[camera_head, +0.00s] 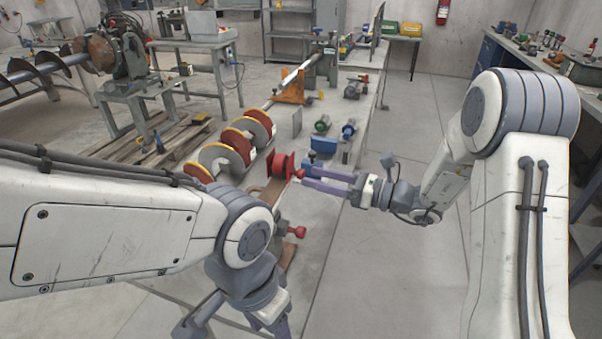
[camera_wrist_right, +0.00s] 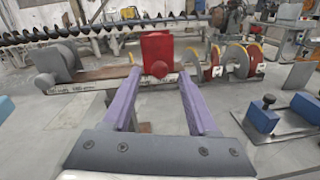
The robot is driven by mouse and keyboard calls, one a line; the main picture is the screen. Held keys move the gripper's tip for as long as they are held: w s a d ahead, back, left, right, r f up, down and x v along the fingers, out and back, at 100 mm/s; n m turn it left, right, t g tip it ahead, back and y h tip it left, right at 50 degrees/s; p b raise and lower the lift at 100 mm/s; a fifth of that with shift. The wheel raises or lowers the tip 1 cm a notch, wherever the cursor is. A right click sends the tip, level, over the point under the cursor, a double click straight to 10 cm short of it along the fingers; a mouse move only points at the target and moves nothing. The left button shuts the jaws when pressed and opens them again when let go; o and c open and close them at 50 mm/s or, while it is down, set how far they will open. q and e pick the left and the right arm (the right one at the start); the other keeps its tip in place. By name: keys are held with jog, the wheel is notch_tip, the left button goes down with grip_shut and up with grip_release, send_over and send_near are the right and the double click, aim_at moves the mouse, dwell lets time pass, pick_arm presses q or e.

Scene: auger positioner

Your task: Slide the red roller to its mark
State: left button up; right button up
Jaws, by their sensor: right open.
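The red roller (camera_head: 280,166) stands on a narrow rail (camera_head: 262,190) on the bench, with a small red knob (camera_head: 298,173) on its near side. In the right wrist view the red roller (camera_wrist_right: 157,47) rises straight ahead, just beyond the fingertips. My right gripper (camera_head: 306,177) is open, its purple fingers pointing at the knob from the right. In its wrist view the right gripper (camera_wrist_right: 159,80) has nothing between its fingers. My left gripper (camera_head: 270,328) is partly cut off at the bottom edge. I cannot make out the mark clearly.
Red, white and yellow auger discs (camera_head: 236,147) stand along the bench behind the roller. A blue block (camera_head: 323,145) lies close to my right gripper, with a green-ended part (camera_head: 322,124) behind it. A grey roller (camera_wrist_right: 54,62) sits left along the rail. The floor at right is clear.

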aim_at(301, 174)
jog(key=shift+x, duration=2.2)
grip_shut()
